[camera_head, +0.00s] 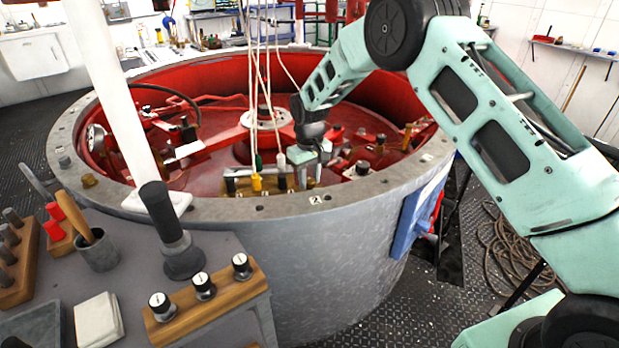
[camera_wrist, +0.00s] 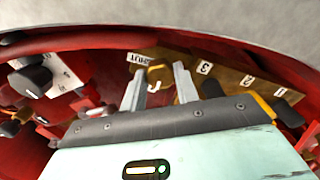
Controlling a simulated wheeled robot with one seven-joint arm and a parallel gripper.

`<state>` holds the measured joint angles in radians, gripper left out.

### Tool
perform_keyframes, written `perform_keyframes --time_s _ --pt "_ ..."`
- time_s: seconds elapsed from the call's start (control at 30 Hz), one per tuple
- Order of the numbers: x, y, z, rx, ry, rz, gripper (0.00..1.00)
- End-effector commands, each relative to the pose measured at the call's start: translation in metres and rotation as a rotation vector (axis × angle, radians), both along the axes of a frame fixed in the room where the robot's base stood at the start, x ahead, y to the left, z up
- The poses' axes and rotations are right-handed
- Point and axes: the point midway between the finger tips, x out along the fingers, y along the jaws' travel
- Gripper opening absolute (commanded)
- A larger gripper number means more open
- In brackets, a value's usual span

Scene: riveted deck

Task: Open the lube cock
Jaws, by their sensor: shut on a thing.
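My gripper (camera_head: 303,176) reaches down over the tub's near rim, at the brass plate just inside it. In the wrist view my gripper (camera_wrist: 158,82) has its two grey fingers on either side of a small yellow-brass fitting, which I take to be the lube cock (camera_wrist: 160,72). The gripper is shut on it. A white label with upside-down lettering, too small to read surely, lies beside it on the brass plate (camera_wrist: 228,77). In the head view the fitting is mostly hidden by the gripper. How far the cock is turned cannot be told.
Labels 3, 2 and 1 run along the plate, with dark handles (camera_wrist: 212,88) near them. A black knob (camera_wrist: 33,76) stands to the left in the wrist view. The tub's grey rim (camera_head: 400,180) is close to my arm.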

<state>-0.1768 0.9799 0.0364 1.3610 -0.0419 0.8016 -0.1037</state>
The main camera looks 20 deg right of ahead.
Motion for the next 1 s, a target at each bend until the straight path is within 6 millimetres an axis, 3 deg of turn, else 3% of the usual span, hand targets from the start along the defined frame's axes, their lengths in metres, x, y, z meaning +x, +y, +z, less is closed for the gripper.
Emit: perform_keyframes --time_s 0.03,0.07,0.13,0.43,0.57,1.0 --pt "0.001 0.0 0.001 -0.001 -0.004 0.001 0.08" --pt "0.001 0.0 0.001 -0.001 -0.004 0.001 0.36" --pt "0.001 0.0 0.001 0.0 -0.004 0.0 0.52" --pt "0.001 0.0 0.002 0.0 -0.002 0.0 0.52" --pt "0.001 0.0 0.012 0.0 -0.004 -0.001 0.52" --pt "0.001 0.0 0.108 0.001 -0.007 0.0 0.52"
